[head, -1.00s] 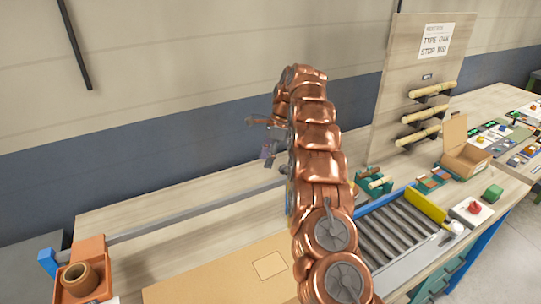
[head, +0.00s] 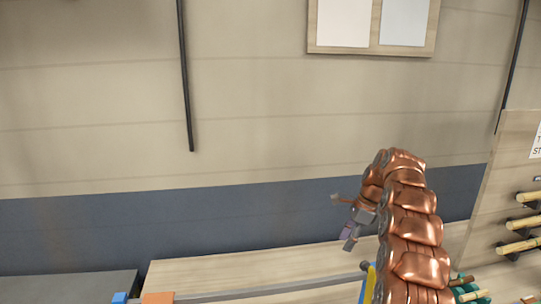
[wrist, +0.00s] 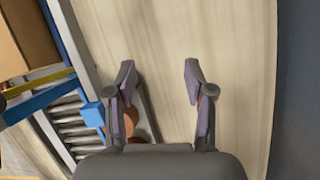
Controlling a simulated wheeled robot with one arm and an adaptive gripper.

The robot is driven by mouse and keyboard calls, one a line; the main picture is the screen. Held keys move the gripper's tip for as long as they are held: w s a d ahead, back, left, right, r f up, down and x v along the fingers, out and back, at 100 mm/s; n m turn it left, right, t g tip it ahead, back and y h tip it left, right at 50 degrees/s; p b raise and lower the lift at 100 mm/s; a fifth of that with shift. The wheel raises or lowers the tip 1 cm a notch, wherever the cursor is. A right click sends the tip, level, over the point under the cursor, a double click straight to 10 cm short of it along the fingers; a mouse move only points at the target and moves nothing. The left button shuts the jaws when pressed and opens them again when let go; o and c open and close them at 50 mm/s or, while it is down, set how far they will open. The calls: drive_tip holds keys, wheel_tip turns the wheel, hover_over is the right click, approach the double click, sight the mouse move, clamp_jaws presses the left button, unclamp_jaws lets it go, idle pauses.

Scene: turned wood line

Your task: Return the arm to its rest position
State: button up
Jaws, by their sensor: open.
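My copper-coloured arm (head: 410,230) rises in the right half of the head view and bends over at its top. My gripper (head: 349,244) hangs at its far end, seen side-on in front of the dark blue wall band, above the bench. In the wrist view my gripper (wrist: 158,80) shows its two fingers well apart, with nothing between them. Below the fingers is the bare pale bench top (wrist: 235,70). My arm hides part of the bench and wall behind it.
A grey rail (head: 265,291) runs along the bench. A pegboard with wooden rods (head: 522,222) stands at the right. A roller conveyor (wrist: 75,125) with a blue frame and a cardboard box (wrist: 28,38) lie left in the wrist view.

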wheel_tip(320, 180, up, 6)
drive_tip(key=s+a+n+p, duration=0.2)
drive_tip(key=a, duration=0.1)
drive_tip(key=s+a+r+n, duration=0.2)
drive_tip(key=s+n, duration=0.1)
drive_tip(key=s, duration=0.4)
drive_tip(key=s+a+r+n+h, duration=0.1)
drive_tip(key=s+a+r+n, duration=0.15)
drive_tip(key=s, duration=0.45)
drive_tip(key=s+a+r+n, duration=0.1)
drive_tip(key=s+a+n, duration=0.1)
drive_tip(key=s+n, duration=0.35)
drive_tip(key=s+d+f+n+h, duration=0.1)
drive_tip(key=s+f+n, duration=0.1)
drive_tip(key=s, duration=1.1)
drive_tip(key=s+d+f+n+g+h, duration=0.1)
drive_tip(key=s+f+n+h, duration=0.1)
drive_tip(key=s, duration=1.2)
drive_tip(key=shift+f+n, duration=0.8)
drive_tip(key=shift+n, duration=0.2)
